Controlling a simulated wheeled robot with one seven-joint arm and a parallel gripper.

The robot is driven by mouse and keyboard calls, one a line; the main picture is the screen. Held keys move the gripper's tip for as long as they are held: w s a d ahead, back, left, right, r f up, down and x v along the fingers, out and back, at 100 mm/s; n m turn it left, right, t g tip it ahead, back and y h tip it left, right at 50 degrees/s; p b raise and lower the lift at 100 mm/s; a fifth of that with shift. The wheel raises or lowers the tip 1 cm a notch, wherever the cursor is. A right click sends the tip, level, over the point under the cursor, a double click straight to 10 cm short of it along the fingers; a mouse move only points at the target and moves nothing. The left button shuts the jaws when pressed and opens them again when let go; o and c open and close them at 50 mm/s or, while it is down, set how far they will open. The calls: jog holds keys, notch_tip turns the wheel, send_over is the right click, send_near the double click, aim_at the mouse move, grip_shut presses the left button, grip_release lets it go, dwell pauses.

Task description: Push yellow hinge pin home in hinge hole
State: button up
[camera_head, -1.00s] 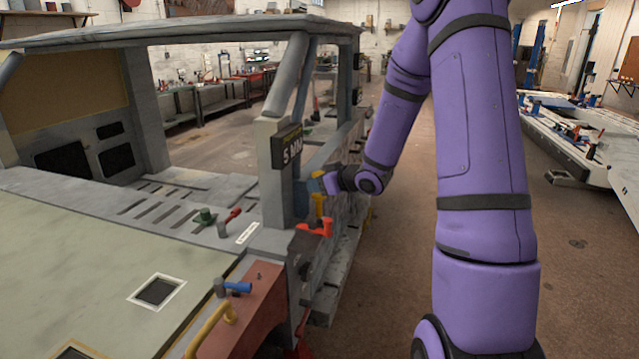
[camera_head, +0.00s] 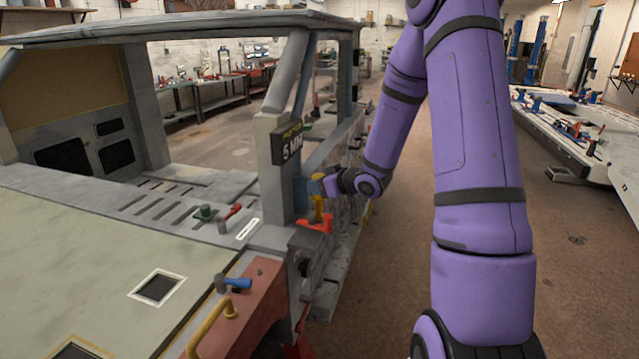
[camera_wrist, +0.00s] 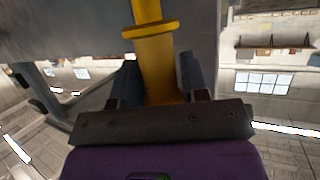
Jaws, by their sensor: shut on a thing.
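The yellow hinge pin (camera_head: 318,211) stands roughly upright at the corner post of the grey frame. My gripper (camera_head: 316,187) is shut on its upper part from the right side. In the wrist view the pin (camera_wrist: 151,30) runs up between the two dark fingers of my gripper (camera_wrist: 158,80), with a collar beyond the fingertips. The red-orange hinge piece (camera_head: 315,224) lies directly below the pin on the frame. The pin's lower end meets or overlaps it in the head view. The hole itself is hidden, so I cannot tell how deep the pin sits.
The grey frame's post (camera_head: 273,170) with a dark "5 MM" sign (camera_head: 291,147) stands just left of my gripper. The floor right of the frame is clear.

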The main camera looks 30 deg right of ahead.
aim_at(319, 197)
jog(key=shift+f, duration=2.25)
jog(key=shift+r, duration=0.15)
jog(key=shift+r, duration=2.75)
jog(key=shift+f, duration=2.7)
